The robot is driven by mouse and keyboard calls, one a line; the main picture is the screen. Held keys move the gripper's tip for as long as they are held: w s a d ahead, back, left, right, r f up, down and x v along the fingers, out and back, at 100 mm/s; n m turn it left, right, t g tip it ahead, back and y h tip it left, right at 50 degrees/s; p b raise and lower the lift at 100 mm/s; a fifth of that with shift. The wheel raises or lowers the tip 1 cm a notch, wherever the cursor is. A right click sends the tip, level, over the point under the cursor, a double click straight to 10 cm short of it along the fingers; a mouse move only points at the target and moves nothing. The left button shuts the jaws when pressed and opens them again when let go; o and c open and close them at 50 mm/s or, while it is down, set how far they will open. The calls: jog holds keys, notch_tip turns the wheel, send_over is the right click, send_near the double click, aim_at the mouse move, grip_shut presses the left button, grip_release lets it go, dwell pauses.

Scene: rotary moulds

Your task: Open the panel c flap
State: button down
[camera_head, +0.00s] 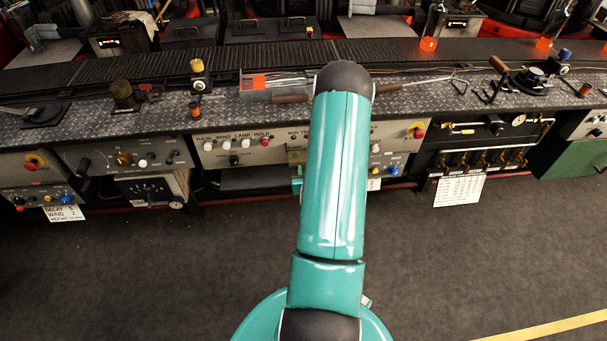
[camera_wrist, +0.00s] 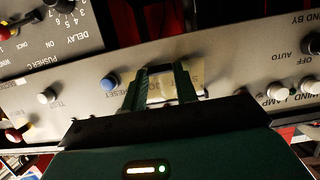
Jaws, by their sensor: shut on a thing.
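The long pale control panel, which I take to be the panel c flap (camera_wrist: 225,55), crosses the wrist view at a slant, with white and blue knobs. In the head view the lettered panel (camera_head: 232,150) in the middle shows the same kind of face; I cannot tell whether its flap is shut or ajar. My gripper (camera_wrist: 160,72) is at the panel face, its two green fingers close together around a dark piece at their tips, apparently the flap's handle. A yellowish label lies behind the fingers. In the head view my arm hides the gripped spot.
A second panel (camera_wrist: 45,35) with a dial stands at the upper left of the wrist view. A metal counter (camera_head: 225,113) with tools runs above the panels. A gauge unit (camera_head: 487,140) stands to the right. The dark floor (camera_head: 480,260) in front is clear.

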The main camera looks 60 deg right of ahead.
notch_tip(320, 180, up, 10)
jog(key=g+y, duration=1.1)
jog(key=y, duration=0.1)
jog(key=shift+f+y, duration=0.15)
jog(key=shift+y, duration=0.15)
dwell(0.3)
jog(key=c, duration=1.1)
grip_release()
jog(key=shift+w+d, duration=0.1)
jog(key=v, duration=1.3)
jog(key=shift+d+r, duration=0.1)
jog(key=shift+r, duration=0.3)
